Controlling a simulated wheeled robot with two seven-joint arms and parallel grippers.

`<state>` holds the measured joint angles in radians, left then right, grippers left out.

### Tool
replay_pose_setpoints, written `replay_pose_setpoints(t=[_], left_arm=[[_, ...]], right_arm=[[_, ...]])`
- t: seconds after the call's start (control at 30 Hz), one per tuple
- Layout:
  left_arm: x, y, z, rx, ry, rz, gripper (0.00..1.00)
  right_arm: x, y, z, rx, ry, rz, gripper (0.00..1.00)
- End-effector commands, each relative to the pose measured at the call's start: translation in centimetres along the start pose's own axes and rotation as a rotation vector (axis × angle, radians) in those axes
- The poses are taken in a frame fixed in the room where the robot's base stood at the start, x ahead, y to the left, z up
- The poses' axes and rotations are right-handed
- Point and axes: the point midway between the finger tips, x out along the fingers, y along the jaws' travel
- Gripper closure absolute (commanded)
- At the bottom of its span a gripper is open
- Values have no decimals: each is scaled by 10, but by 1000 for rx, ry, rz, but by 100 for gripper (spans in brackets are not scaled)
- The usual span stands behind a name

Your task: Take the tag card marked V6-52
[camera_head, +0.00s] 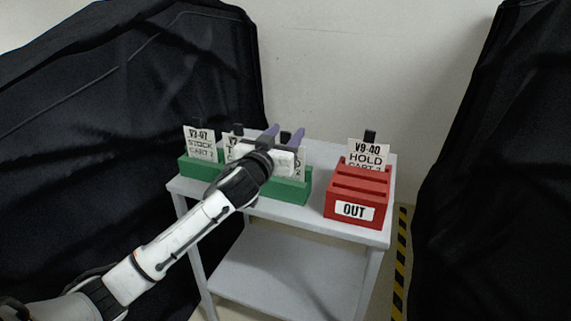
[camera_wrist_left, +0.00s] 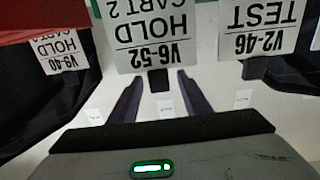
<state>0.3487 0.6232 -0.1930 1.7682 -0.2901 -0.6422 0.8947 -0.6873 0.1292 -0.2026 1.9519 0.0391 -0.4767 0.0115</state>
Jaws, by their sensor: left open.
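The V6-52 card, reading HOLD CART 2, shows upside down in the left wrist view (camera_wrist_left: 152,45), with a black tab (camera_wrist_left: 159,80) on its edge. My left gripper (camera_wrist_left: 160,76) is open, one finger on each side of that tab in the picture. How deep the tab sits between them is unclear. In the head view, my left gripper (camera_head: 288,132) is over the right part of the green rack (camera_head: 291,190) and hides most of the card there (camera_head: 302,157). That card's code is not readable in that view. My right gripper is not in view.
The V2-46 TEST card (camera_wrist_left: 257,28) is beside V6-52. A V3-97 card (camera_head: 200,143) stands at the green rack's left end. A red OUT rack (camera_head: 357,192) holds the V9-40 card (camera_head: 368,152). All stand on a grey cart (camera_head: 240,206) between black covers.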

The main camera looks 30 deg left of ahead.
Motion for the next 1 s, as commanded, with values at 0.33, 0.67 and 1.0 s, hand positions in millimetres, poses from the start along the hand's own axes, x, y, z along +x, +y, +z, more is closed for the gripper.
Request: replay_pose_setpoints(t=[0.33,0.67,1.0], left_arm=[[0,0,0,0,0,0,92],[-1,0,-1,0,0,0,100],[-1,0,-56,-1,6,1,100]], right_arm=[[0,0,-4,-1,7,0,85],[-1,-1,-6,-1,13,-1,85],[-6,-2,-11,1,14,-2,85]])
